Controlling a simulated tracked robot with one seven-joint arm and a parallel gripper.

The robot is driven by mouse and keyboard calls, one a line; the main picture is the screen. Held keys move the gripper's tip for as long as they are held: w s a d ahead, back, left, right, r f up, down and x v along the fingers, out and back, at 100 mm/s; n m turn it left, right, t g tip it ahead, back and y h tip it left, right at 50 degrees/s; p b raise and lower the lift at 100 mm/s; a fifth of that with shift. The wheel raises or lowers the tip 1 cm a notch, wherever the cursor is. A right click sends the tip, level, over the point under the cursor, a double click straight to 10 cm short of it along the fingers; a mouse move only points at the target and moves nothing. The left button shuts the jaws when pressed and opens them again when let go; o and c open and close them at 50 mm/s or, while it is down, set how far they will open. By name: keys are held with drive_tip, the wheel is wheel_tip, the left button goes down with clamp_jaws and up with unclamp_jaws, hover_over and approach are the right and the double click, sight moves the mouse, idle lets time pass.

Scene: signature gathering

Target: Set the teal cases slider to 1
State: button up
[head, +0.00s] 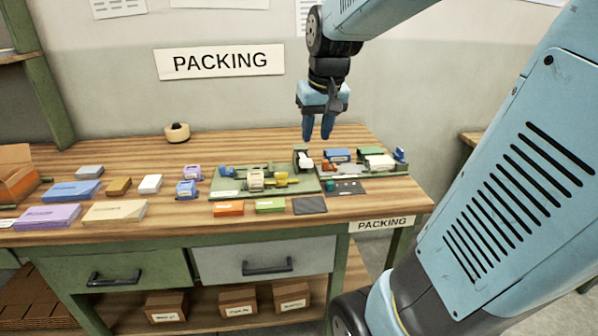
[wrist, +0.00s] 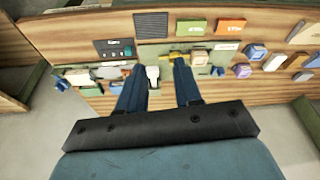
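A small dark panel (head: 351,187) lies at the right of the packing bench, near its front edge. A small teal knob (head: 331,186) shows at its left end. In the wrist view the same panel (wrist: 108,50) is left of my fingers, with pale markings and a teal knob (wrist: 127,51) near its right end. The markings are too small to read, so I cannot tell the slider's setting. My gripper (head: 317,135) hangs above the back of the bench, pointing down, fingers apart and empty. It also shows in the wrist view (wrist: 157,70), clear of the panel.
A green board (head: 235,187) with a yellow part and other fittings lies left of the panel. A white-topped part (head: 305,160) stands behind the panel. Blue and white boxes (head: 375,160) lie behind it too. Orange, green and dark flat pieces (head: 309,205) lie in front.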

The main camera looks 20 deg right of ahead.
drive_tip(key=w+d+f+m+g, duration=0.1)
drive_tip(key=w+d+f+g, duration=0.1)
drive_tip(key=w+d+f, duration=0.35)
drive_tip(key=g, duration=0.1)
approach(330, 182)
drive_tip(key=shift+m, duration=0.4)
wheel_tip(330, 182, down, 9)
drive_tip(key=shift+d+f, duration=0.1)
drive_tip(key=shift+f, duration=0.05)
clamp_jaws()
idle(0.3)
